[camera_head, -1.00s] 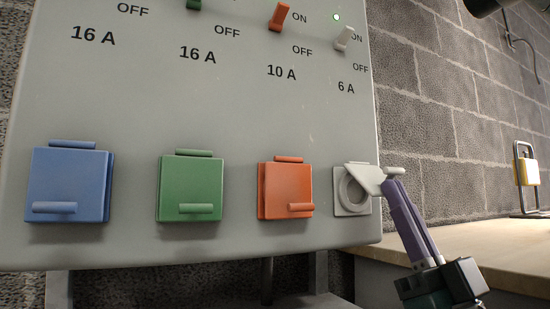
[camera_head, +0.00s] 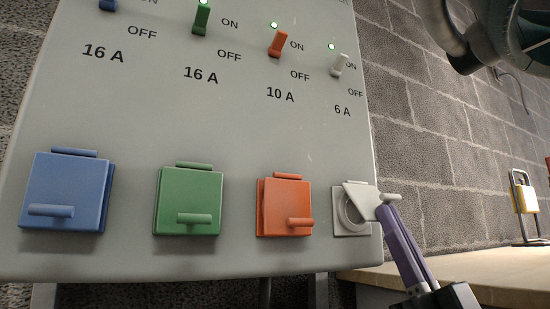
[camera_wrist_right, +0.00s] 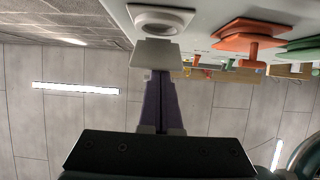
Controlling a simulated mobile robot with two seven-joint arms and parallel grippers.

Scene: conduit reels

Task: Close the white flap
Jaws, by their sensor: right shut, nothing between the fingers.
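The white flap (camera_head: 364,199) is hinged at the top of the white socket (camera_head: 341,226) at the right end of the panel's bottom row. It stands partly open, tilted out from the panel, and hides part of the socket's round ring. Its handle (camera_head: 389,197) sticks out to the right. My right gripper (camera_head: 386,212) is shut, with its purple fingers' tips at the flap's outer side by the handle. In the right wrist view the flap (camera_wrist_right: 157,53) is in front of the fingertips and the socket ring (camera_wrist_right: 160,19) is beyond it. My left gripper is not in view.
Closed orange (camera_head: 285,207), green (camera_head: 188,201) and blue (camera_head: 65,190) flaps sit left of the white one. Switches, including a white one (camera_head: 339,65), are above. A wooden bench (camera_head: 460,266) with a yellow padlock (camera_head: 526,199) is at the right.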

